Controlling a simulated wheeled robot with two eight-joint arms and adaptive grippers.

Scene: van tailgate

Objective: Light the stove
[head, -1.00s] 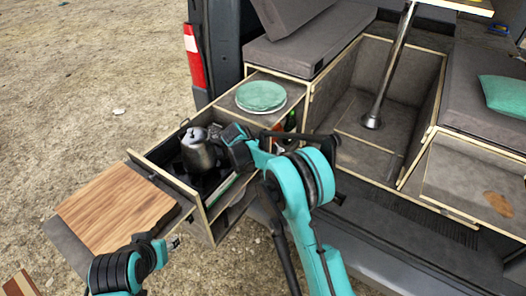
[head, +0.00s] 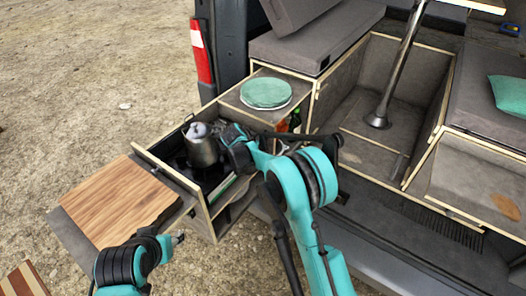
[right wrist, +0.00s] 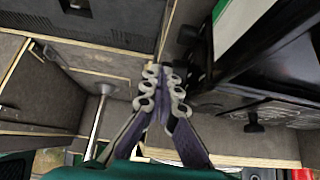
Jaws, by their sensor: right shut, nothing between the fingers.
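The stove (head: 212,178) is a dark unit in the pulled-out drawer, with a metal kettle (head: 202,150) on it. No flame is visible. In the right wrist view a black body (right wrist: 245,75), likely the stove, fills the right side, with a dark knob (right wrist: 254,124) on it. My right gripper (right wrist: 164,78) is shut and empty, to the left of the knob and apart from it. In the head view its fingers are hidden by my wrist beside the kettle. My left gripper (head: 180,237) is near the wooden board; its fingers are too small to judge.
A wooden board (head: 115,202) lies left of the drawer (head: 170,178). Green plates (head: 266,93) sit on the cabinet behind it, with bottles (head: 294,120) alongside. A table post (head: 400,70) stands in the van. A green and white item (right wrist: 250,25) is close at upper right in the wrist view.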

